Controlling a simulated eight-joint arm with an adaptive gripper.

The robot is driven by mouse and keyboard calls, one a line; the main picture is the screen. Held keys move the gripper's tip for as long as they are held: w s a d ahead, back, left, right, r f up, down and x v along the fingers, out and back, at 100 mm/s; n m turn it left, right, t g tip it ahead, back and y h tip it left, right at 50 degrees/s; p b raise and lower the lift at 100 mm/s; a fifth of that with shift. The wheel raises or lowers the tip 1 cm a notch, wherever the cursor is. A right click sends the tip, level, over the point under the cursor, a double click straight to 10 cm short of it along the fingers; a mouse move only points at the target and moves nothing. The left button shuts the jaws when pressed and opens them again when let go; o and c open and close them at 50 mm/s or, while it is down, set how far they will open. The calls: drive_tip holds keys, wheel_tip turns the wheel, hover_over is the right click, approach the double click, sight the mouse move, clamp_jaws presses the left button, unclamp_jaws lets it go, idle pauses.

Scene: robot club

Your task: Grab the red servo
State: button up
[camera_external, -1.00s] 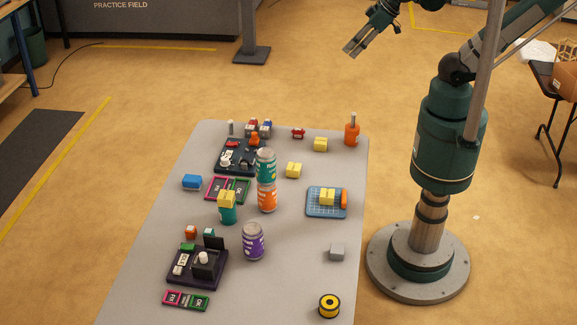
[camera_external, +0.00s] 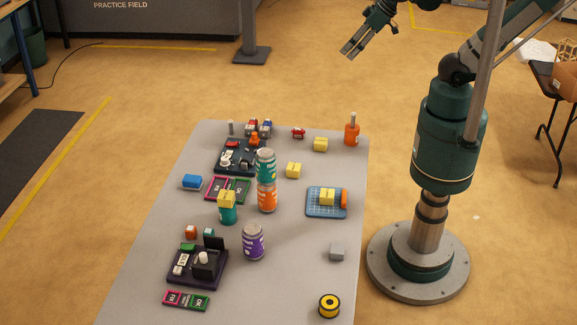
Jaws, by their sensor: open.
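A small red part (camera_external: 298,133), which looks like the red servo, lies at the far end of the grey table, though it is too small to be sure. Near it to the left stand a small block with red on it (camera_external: 252,126) and one with blue on it (camera_external: 266,127). My gripper (camera_external: 350,49) is open and empty. It hangs in the air, above and right of the red part in the picture, well apart from it.
An orange bottle (camera_external: 352,134) and a yellow block (camera_external: 320,145) are right of the red part. A dark tray (camera_external: 222,167) with parts is to its left. A teal can (camera_external: 265,163) on an orange can (camera_external: 267,198) stands nearer. The table's right front (camera_external: 300,280) has free room.

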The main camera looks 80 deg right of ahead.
drive_tip(key=w+m, duration=0.1)
drive_tip(key=m+g+b, duration=0.5)
drive_tip(key=m+g, duration=0.2)
drive_tip(key=m, duration=0.9)
hover_over(297, 134)
drive_tip(key=f, duration=1.8)
drive_tip(key=d+f, duration=0.1)
drive_tip(key=f, duration=0.8)
drive_tip(key=shift+s+f, duration=0.1)
drive_tip(key=shift+f, duration=0.05)
drive_tip(key=shift+a+f, duration=0.15)
drive_tip(key=shift+f, duration=0.3)
drive_tip(key=shift+f, duration=1.3)
drive_tip(key=shift+f+b, duration=0.7)
drive_tip(key=shift+f, duration=1.9)
drive_tip(key=shift+c, duration=0.5)
